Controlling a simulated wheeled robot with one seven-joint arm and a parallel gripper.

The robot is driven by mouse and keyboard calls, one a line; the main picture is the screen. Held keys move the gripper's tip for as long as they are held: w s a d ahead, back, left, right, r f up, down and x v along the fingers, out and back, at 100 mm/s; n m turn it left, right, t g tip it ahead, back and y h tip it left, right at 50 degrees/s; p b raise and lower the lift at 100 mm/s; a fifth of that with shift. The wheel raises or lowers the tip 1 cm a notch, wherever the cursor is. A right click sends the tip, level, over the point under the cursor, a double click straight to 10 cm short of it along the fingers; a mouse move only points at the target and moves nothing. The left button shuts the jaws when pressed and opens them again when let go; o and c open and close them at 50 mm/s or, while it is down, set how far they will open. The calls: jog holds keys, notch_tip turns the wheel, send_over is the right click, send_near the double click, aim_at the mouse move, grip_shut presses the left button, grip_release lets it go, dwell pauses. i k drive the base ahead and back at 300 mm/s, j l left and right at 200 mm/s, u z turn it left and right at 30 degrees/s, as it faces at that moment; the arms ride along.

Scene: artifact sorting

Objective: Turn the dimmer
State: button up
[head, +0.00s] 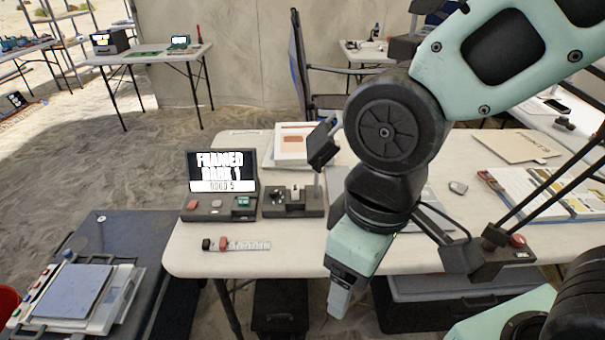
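No part is clearly marked as a dimmer. A small black box (293,202) with a light knob-like part on top stands near the table's back left, and a thin post with a dark head rises by its right side. The knob's setting is too small to read. My gripper (339,300) hangs pointing down at the table's front edge, to the right of and nearer than the black box, apart from it. Its fingers show edge-on, so I cannot tell whether they are open or shut. I see nothing held. My arm hides the middle of the table.
A strip with black and red pieces (236,244) lies in front. A red-button box (505,258) is at the right front. A dark case (108,240) stands left, below table height.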

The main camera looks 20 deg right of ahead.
aim_at(274, 192)
jog(key=i+j+u, duration=0.1)
jog(key=u, duration=0.3)
jog(key=i+u, duration=0.45)
jog(key=u, duration=0.3)
